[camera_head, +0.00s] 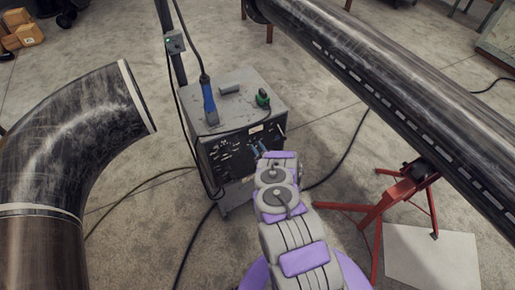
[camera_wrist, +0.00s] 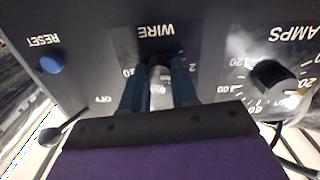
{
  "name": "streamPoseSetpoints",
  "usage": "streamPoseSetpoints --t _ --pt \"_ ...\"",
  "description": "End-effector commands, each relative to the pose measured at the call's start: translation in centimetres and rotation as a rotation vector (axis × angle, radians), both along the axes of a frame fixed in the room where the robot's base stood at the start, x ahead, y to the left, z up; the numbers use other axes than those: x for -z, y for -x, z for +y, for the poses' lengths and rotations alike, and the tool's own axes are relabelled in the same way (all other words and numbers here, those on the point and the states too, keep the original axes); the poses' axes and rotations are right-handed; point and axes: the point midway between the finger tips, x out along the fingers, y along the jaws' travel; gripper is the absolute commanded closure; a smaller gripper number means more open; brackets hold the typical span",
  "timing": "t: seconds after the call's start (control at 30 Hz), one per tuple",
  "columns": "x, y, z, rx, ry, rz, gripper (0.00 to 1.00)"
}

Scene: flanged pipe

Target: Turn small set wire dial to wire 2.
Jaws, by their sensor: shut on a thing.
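The small wire dial (camera_wrist: 160,77) is a light grey knob below the upside-down word WIRE in the wrist view. My gripper (camera_wrist: 159,88) has its two dark blue fingers on either side of the dial and is shut on it. Partly covered numbers show beside the fingers; the dial's pointer setting cannot be read. In the head view, my gripper (camera_head: 259,151) reaches the front panel of the grey welding machine (camera_head: 243,92), and the dial is too small to make out there.
A blue RESET button (camera_wrist: 51,64) and a black AMPS knob (camera_wrist: 272,75) flank the dial. A curved pipe (camera_head: 85,130) stands at left. A long pipe (camera_head: 400,85) rests on a red stand (camera_head: 390,200) at right. Cables lie on the floor.

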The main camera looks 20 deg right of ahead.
Motion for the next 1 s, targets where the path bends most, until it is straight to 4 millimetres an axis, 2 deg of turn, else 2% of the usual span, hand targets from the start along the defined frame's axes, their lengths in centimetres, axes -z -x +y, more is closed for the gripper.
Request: streamPoseSetpoints --t 0.03,0.33,0.37,0.6,0.87,1.0 --pt "0.45 0.25 0.01 0.001 0.000 0.011 1.00" --pt "0.45 0.25 0.02 0.001 0.000 0.011 1.00" --pt "0.46 0.25 0.03 0.001 0.000 0.011 0.70" --pt "0.17 0.21 0.02 0.000 0.000 0.005 0.47" --pt "0.04 0.21 0.01 0.000 0.001 0.002 0.46" --pt "0.07 1.13 -0.08 0.001 0.000 0.005 0.46"
